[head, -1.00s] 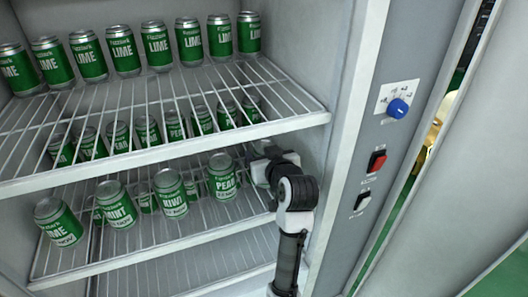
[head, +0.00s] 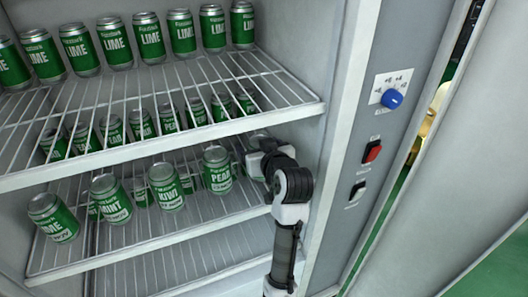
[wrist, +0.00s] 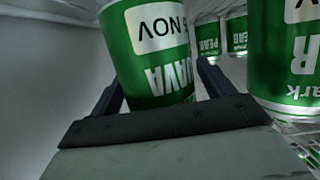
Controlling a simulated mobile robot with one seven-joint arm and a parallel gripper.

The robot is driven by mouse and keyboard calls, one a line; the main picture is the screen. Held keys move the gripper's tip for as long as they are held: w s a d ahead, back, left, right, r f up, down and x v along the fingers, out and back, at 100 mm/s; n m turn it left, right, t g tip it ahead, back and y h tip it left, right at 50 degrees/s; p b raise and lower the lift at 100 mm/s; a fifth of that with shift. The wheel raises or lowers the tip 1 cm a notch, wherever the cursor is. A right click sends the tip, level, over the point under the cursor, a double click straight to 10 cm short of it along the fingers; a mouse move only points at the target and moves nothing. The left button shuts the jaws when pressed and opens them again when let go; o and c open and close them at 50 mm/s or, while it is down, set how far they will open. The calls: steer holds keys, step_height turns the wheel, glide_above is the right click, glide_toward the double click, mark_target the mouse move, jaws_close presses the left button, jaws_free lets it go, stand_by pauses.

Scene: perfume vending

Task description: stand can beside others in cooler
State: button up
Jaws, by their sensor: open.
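A green and white can lettered GUAVA (wrist: 155,60) stands between the two fingers of my gripper (wrist: 160,95) in the wrist view. The fingers are open on either side of it; whether either touches it I cannot tell. In the head view my gripper (head: 257,150) is inside the cooler at the right of the lower can shelf (head: 150,240), and its fingertips and the guava can are hidden.
Upper wire shelf (head: 180,95) carries lime cans at the back, and its front edge is above my arm. The cooler's right wall and frame (head: 350,150) are close to my arm. A large can (wrist: 285,60) is near the right finger. The lower shelf's front strip is bare.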

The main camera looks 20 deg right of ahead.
steer(key=b+v, duration=0.4)
steer(key=v, duration=0.8)
steer(key=shift+b, duration=0.4)
steer(key=shift+r, duration=0.1)
